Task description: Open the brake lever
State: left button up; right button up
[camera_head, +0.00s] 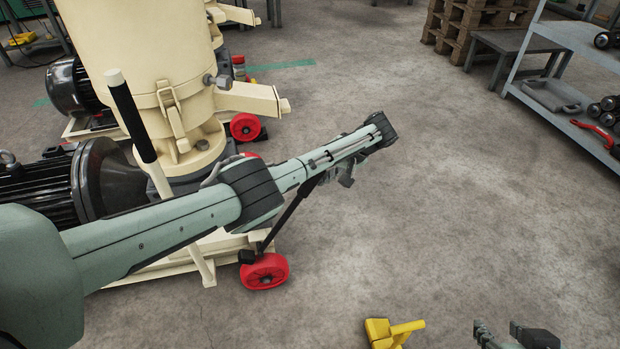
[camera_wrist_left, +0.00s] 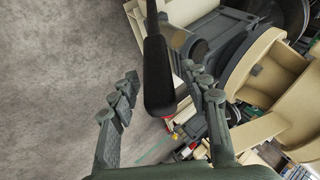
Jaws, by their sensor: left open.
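A black lever (camera_head: 285,217) rises at a slant from beside a red wheel (camera_head: 265,271) at the base of the cream machine; I take it as the brake lever. Its upper end is hidden by my left arm and hand. In the left wrist view its thick black grip (camera_wrist_left: 159,80) lies between the two fingers of my left gripper (camera_wrist_left: 160,88), with gaps on both sides. In the head view the left gripper (camera_head: 341,178) is mostly hidden under the wrist. The left gripper is open. My right gripper (camera_head: 512,334) shows partly at the bottom edge, its fingers cut off.
The cream pellet mill (camera_head: 150,60) and its black motor (camera_head: 50,192) stand at the left. A second lever with a black sleeve (camera_head: 132,122) stands upright before it. A yellow part (camera_head: 390,333) lies near the bottom. The floor (camera_head: 450,200) to the right is clear up to the shelf (camera_head: 570,118).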

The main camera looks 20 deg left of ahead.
pick_arm(q)
jog(key=v, duration=0.9)
jog(key=shift+d+r, duration=0.2)
jog(key=shift+r, duration=0.05)
